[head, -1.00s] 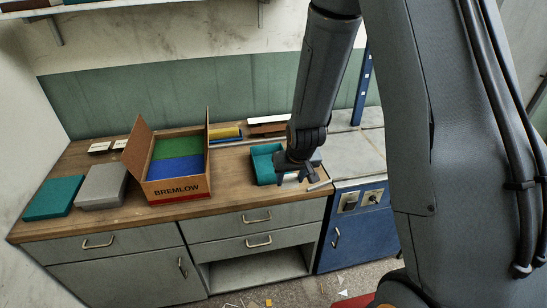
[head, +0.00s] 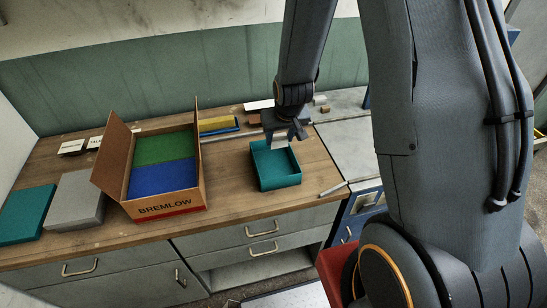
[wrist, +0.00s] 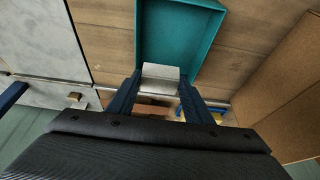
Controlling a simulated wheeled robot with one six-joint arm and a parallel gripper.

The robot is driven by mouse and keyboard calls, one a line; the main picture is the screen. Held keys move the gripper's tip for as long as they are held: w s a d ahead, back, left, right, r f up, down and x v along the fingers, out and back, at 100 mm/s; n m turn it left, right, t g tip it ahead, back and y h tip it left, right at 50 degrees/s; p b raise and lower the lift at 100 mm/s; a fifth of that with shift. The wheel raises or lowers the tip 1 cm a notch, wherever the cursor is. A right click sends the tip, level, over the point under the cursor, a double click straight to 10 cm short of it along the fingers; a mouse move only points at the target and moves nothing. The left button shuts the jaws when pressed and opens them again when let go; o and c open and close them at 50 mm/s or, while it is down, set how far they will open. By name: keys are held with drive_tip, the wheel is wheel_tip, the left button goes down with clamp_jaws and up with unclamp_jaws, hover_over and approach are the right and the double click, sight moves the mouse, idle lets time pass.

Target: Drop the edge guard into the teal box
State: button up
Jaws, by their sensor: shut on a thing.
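The teal box (head: 279,183) is an open-topped tray on the wooden bench, right of the cardboard carton; it also shows at the top of the wrist view (wrist: 207,60). My gripper (head: 281,136) points down over the back part of the teal box. It is shut on a pale grey-white piece, the edge guard (head: 279,143), which hangs below the fingers. In the wrist view the edge guard (wrist: 160,72) sits between both fingertips and overlaps the box's near edge. I cannot tell its exact height above the rim. The inside of the box looks empty.
The open carton (head: 172,207) with green and blue blocks stands left of the box. A grey block (head: 76,200) and a teal block (head: 25,215) lie farther left. A pale strip (head: 333,190) lies at the bench's right edge. Yellow and blue pieces (head: 219,125) lie behind.

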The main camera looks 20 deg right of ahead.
drive_tip(key=shift+d+f+b, duration=0.1)
drive_tip(key=shift+f+b, duration=2.05)
drive_tip(key=shift+f, duration=0.85)
drive_tip(key=o, duration=1.1)
drive_tip(key=shift+s+r, duration=0.1)
drive_tip(key=shift+r, duration=0.05)
drive_tip(key=b+v, duration=0.1)
drive_tip(key=v, duration=0.6)
drive_tip(key=shift+r+b, duration=0.25)
drive_tip(key=shift+b, duration=0.1)
drive_tip(key=shift+s, duration=0.15)
drive_tip(key=s+r+g+b, duration=0.3)
drive_tip(key=s, duration=1)
drive_tip(key=shift+s, duration=0.25)
